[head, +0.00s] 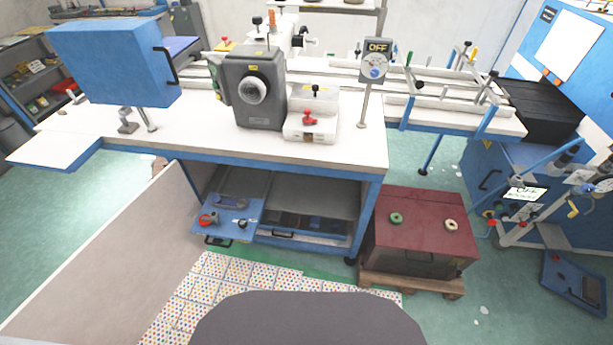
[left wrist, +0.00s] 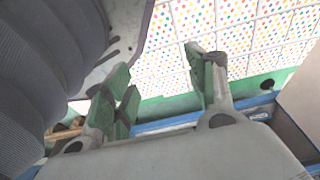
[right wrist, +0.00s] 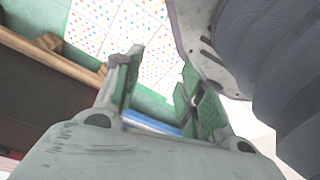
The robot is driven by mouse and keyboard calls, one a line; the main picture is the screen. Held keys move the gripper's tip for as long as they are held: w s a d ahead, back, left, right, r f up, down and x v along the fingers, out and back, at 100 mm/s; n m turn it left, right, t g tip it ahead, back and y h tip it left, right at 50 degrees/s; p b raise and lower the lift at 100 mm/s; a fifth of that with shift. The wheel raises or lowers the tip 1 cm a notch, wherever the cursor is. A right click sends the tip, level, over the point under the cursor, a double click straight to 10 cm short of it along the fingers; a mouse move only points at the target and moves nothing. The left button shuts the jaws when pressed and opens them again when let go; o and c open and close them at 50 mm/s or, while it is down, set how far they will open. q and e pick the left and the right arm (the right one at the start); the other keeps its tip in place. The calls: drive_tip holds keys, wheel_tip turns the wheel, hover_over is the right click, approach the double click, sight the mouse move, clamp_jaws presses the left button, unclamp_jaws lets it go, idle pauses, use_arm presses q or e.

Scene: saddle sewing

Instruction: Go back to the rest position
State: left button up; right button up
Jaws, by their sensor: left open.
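Neither arm shows in the head view. My left gripper (left wrist: 163,88) shows in the left wrist view with its green-padded fingers spread apart and nothing between them. My right gripper (right wrist: 160,84) shows in the right wrist view, also with its green-padded fingers apart and empty. Beyond both grippers lies the dotted floor mat (head: 215,285). The mat also appears in the left wrist view (left wrist: 240,35) and the right wrist view (right wrist: 115,25).
The workbench (head: 340,150) carries a grey machine (head: 250,110) and a white box (head: 311,125). A dark red crate (head: 420,235) stands on a wooden pallet at right. A beige panel (head: 120,265) is at left. Blue equipment (head: 505,165) stands far right. The mat area is clear.

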use_arm(q)
drive_tip(key=s+a+r+p, duration=0.1)
drive_tip(key=s+a+p, duration=0.1)
drive_tip(key=s+p, duration=0.4)
drive_tip(key=s+a+r+g+p, duration=0.1)
drive_tip(key=s+a+r+p, duration=0.1)
drive_tip(key=s+p, duration=0.4)
drive_tip(key=shift+s+a+y, duration=0.3)
drive_tip(key=shift+s+a, duration=0.15)
drive_tip(key=shift+s, duration=0.75)
use_arm(e)
drive_tip(key=s+d+r, duration=0.1)
drive_tip(key=s+d, duration=0.1)
drive_tip(key=s, duration=0.5)
drive_tip(key=s+d+r+g, duration=0.1)
drive_tip(key=s+d+r, duration=0.1)
drive_tip(key=s, duration=0.5)
drive_tip(key=shift+s+d+h, duration=0.2)
drive_tip(key=shift+d+h, duration=0.1)
drive_tip(key=shift+d, duration=0.15)
use_arm(q)
drive_tip(key=shift+s, duration=0.15)
use_arm(e)
drive_tip(key=shift+w, duration=0.15)
